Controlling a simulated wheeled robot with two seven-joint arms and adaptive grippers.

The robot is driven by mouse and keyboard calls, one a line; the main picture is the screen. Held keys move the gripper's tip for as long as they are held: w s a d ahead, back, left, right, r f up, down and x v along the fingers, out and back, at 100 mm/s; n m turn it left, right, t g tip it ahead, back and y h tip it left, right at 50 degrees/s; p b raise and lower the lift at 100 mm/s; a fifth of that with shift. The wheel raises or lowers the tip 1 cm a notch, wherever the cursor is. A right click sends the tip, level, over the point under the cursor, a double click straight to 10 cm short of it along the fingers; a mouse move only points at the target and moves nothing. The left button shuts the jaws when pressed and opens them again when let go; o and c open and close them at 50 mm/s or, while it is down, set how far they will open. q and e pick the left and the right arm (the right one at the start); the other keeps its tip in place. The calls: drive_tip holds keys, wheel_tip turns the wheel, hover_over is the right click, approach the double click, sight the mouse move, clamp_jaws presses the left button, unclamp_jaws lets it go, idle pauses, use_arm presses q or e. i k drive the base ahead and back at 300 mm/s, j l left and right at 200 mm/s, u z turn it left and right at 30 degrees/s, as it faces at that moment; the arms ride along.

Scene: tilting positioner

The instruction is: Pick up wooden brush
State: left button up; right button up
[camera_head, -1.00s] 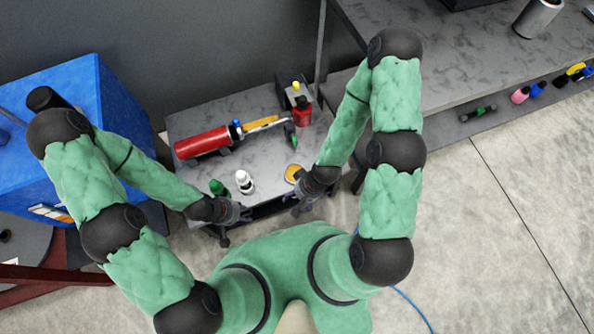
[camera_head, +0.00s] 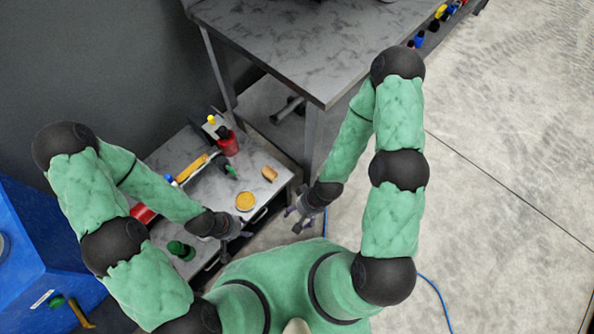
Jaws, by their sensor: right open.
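A long yellow-tan piece (camera_head: 191,168) lies on the small grey cart (camera_head: 212,188). A small tan-brown piece (camera_head: 269,173) is near the cart's right edge. Either may be the wooden brush; I cannot tell which at this size. My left gripper (camera_head: 245,231) is over the cart's front edge, apart from both pieces; its jaw state is unclear. My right gripper (camera_head: 297,219) is open and empty, to the right of the cart and in front of the brown piece. My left forearm hides part of the cart top.
The cart also holds a red cylinder (camera_head: 143,213), a red container (camera_head: 228,144), a yellow disc (camera_head: 245,201) and green items (camera_head: 181,250). A grey workbench (camera_head: 300,50) stands behind right. A blue box (camera_head: 40,250) is at left. Open floor (camera_head: 490,200) lies right.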

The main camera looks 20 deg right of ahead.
sight(269, 172)
drive_tip(key=z, duration=0.15)
drive_tip(key=i+l+u, duration=0.15)
drive_tip(key=l+u, duration=0.25)
drive_tip(key=l, duration=0.9)
drive_tip(key=l+u, duration=0.35)
drive_tip(key=l, duration=0.95)
drive_tip(key=k, duration=0.05)
